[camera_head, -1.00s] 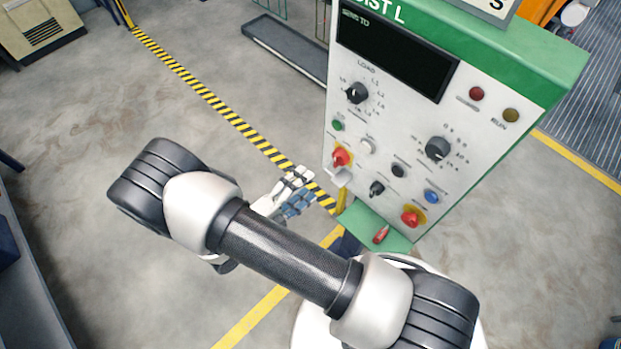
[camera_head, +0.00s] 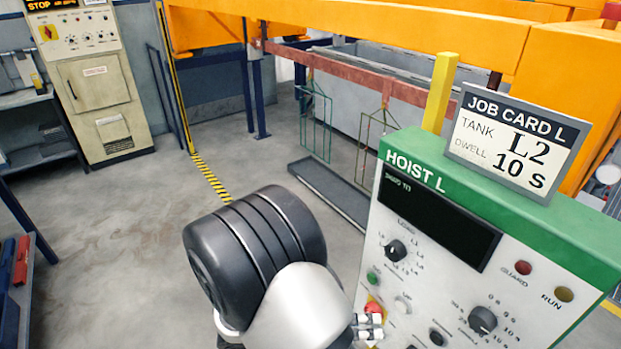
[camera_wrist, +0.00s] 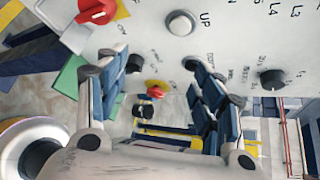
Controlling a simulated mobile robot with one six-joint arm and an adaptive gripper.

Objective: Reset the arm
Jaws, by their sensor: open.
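My gripper (camera_head: 368,328) shows at the bottom of the head view, mostly hidden behind my arm, beside the lower left of the hoist panel (camera_head: 440,290). In the wrist view my gripper (camera_wrist: 155,72) has its two blue-padded fingers spread with nothing between them. The panel face (camera_wrist: 225,30) lies beyond the fingertips, with a white UP button (camera_wrist: 180,24), a red switch on yellow (camera_wrist: 98,12) and a black knob (camera_wrist: 272,79). I cannot tell whether a finger touches the panel.
A job card (camera_head: 515,145) reading tank L2, dwell 10 s stands on the panel. Orange beams (camera_head: 400,35) and hanging racks (camera_head: 318,120) are behind. A beige cabinet (camera_head: 95,90) stands at the far left. The floor (camera_head: 110,220) left of my arm is clear.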

